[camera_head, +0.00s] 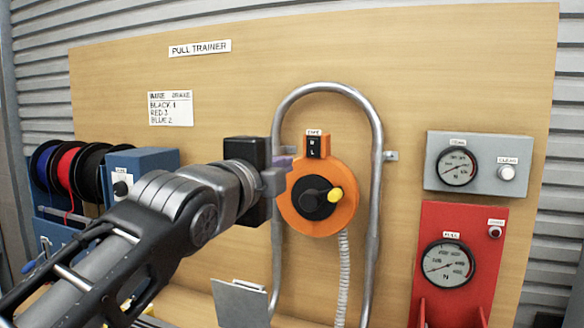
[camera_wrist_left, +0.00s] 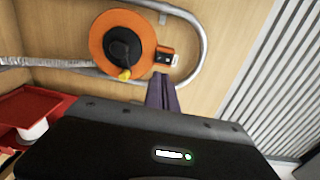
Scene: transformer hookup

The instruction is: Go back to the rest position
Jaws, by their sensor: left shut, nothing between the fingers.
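My left gripper (camera_head: 280,176) is shut and empty. Its arm comes in from the lower left in the head view, and its fingers are in front of the left leg of the bent metal pipe (camera_head: 376,150), left of the orange round unit (camera_head: 343,215). I cannot tell whether the fingers touch the pipe. In the left wrist view, the shut purple fingers (camera_wrist_left: 162,94) point toward the board, just below the orange unit's small switch box (camera_wrist_left: 163,57). The orange unit (camera_wrist_left: 97,37) has a black hub with a yellow knob. My right gripper is not in view.
The wooden board (camera_head: 250,90) stands upright behind everything. Wire spools (camera_head: 62,165) and a blue box (camera_head: 145,160) are at left. A grey gauge panel (camera_head: 482,175) and a red gauge stand (camera_head: 480,220) are at right. A grey plate (camera_head: 240,303) is low in the middle.

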